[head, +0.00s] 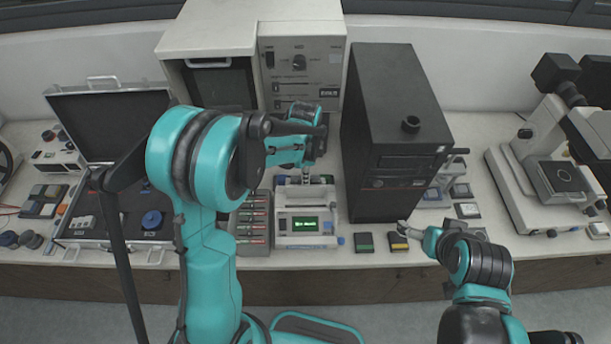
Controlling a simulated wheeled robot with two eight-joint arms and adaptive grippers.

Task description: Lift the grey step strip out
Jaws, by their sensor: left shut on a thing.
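The white press unit (296,226) with a lit green display stands on the bench in the middle. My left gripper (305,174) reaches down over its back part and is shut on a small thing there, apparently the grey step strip. The strip is too small and too hidden by the gripper and arm to make out its shape, or whether it is clear of the unit. My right gripper (405,231) is low at the bench's front, close to a small block with a yellow top (397,242). Its fingers are too small to read.
A tall black case (392,130) stands right of the press unit. A rack of coloured slots (252,226) stands left of it. A green-topped block (363,242) lies at the front. An open case (110,105) is at left, a microscope (548,150) at right.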

